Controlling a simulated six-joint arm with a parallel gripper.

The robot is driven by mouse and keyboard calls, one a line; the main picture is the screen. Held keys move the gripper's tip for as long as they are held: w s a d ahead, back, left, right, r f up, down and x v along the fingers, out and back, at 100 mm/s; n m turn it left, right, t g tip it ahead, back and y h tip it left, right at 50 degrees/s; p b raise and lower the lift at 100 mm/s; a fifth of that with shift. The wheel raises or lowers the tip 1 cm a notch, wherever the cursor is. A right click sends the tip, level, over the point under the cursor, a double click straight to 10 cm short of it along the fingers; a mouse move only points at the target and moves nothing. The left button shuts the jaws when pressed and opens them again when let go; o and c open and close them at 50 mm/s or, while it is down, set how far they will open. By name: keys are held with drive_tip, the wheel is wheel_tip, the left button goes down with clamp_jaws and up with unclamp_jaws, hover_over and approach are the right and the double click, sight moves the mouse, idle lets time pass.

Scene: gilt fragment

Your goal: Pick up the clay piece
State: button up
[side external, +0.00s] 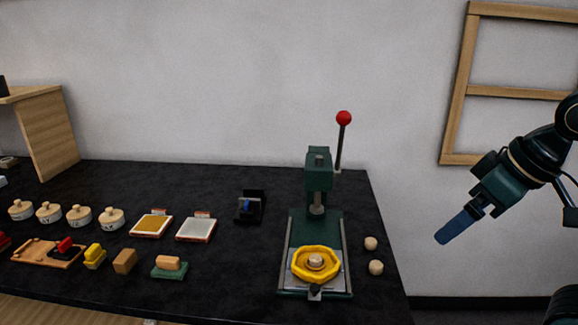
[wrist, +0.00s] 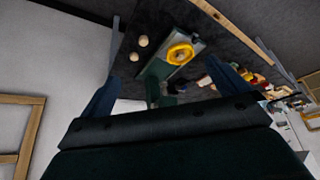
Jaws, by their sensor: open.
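Two small round beige pieces that look like clay lie on the black table, right of the green press: one farther back (side external: 371,243) and one nearer (side external: 376,267). A similar beige piece (side external: 315,261) sits inside a yellow ring (side external: 332,273) on the press plate. I cannot tell which is the clay piece. The wrist view shows the two loose pieces, (wrist: 143,41) and (wrist: 134,56), and the yellow ring (wrist: 180,45). My gripper (side external: 446,238) is open and empty, its blue fingers apart in the wrist view (wrist: 163,70). It hangs right of the table, well away from the pieces.
The green press (side external: 318,170) has an upright lever with a red knob (side external: 344,118). Left of it are a small black stand (side external: 250,207), two flat pads (side external: 152,224) (side external: 196,228), several lidded pots (side external: 48,212) and blocks (side external: 125,261). A wooden frame (side external: 452,110) is on the wall.

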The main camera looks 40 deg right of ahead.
drive_tip(key=shift+s+f, duration=0.3)
drive_tip(key=shift+s, duration=0.2)
drive_tip(key=c, duration=0.9)
drive_tip(key=shift+c, duration=0.2)
drive_tip(key=shift+w, duration=0.15)
drive_tip(key=w+a+r+g, duration=0.1)
drive_tip(key=w+a+g, duration=0.15)
drive_tip(key=w, duration=1.15)
drive_tip(key=w+a+f+g, duration=0.3)
drive_tip(key=w+f, duration=0.5)
drive_tip(key=w, duration=0.5)
drive_tip(key=shift+f+n, duration=0.3)
drive_tip(key=shift+f, duration=0.1)
